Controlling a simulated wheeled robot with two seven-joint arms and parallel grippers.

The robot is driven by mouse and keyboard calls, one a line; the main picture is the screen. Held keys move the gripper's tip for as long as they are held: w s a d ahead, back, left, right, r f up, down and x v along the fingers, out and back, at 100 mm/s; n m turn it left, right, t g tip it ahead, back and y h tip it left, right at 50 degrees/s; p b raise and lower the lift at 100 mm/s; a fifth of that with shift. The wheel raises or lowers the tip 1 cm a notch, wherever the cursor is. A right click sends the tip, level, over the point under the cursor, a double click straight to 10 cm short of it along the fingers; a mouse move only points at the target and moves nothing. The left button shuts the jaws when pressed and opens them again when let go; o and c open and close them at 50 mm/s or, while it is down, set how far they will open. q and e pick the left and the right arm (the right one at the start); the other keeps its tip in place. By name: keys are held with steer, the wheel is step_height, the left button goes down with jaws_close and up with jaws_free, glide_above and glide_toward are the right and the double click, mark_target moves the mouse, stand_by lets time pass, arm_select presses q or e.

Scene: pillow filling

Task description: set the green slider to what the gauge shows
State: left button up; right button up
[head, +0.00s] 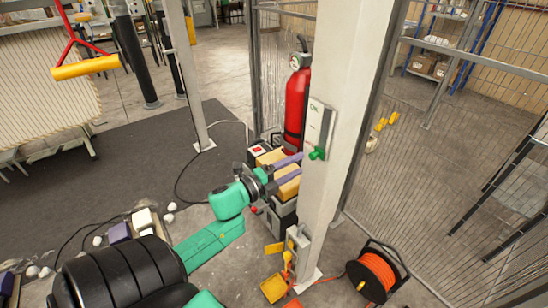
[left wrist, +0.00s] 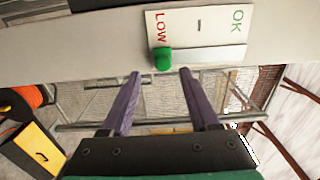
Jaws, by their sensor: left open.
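The green slider (head: 317,154) is at the bottom end of a white panel (head: 318,125) on the pale post. In the left wrist view the slider (left wrist: 163,60) is beside the red LOW mark, and a green OK is at the panel's other end. The gauge (head: 296,62) is on top of a red extinguisher (head: 296,105); its reading is too small to tell. My left gripper (head: 301,165) is open, its purple fingers pointing at the panel. In the left wrist view the fingertips (left wrist: 160,74) are spread on both sides just short of the slider. My right gripper is out of view.
The pale post (head: 345,100) stands close to my left gripper. Boxes (head: 271,157) sit under and behind the arm. An orange cable reel (head: 374,275) and a yellow box (head: 273,288) are on the floor near the post. Mesh fencing (head: 420,170) is at right.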

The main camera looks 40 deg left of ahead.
arm_select(q)
steer(key=b+v, duration=0.1)
steer(key=v, duration=0.7)
steer(key=s+a+f+n+g+y, duration=0.2)
steer(key=f+n, duration=0.2)
steer(key=f, duration=0.7)
steer(key=s+a+f+n+g+y, duration=0.2)
steer(key=s+f+n+g, duration=0.15)
steer(key=f, duration=0.75)
steer(key=s+a+f+n+g+y, duration=0.2)
steer(key=f+n, duration=0.3)
steer(key=f, duration=0.6)
steer(key=s+d+f+n+g, duration=0.2)
steer(key=s+d+f+g, duration=0.1)
steer(key=s+f, duration=0.4)
steer(key=s+d+f+n+g+h, duration=0.1)
steer(key=s+d+f+n+g, duration=0.1)
steer(key=s+d+f, duration=0.4)
steer(key=s+d+f+n+g, duration=0.2)
steer(key=s+d+f+g, duration=0.2)
steer(key=s+f, duration=0.4)
steer(key=shift+s+d+f+h, duration=0.15)
steer(key=shift+s+d+h, duration=0.15)
steer(key=shift+s, duration=0.4)
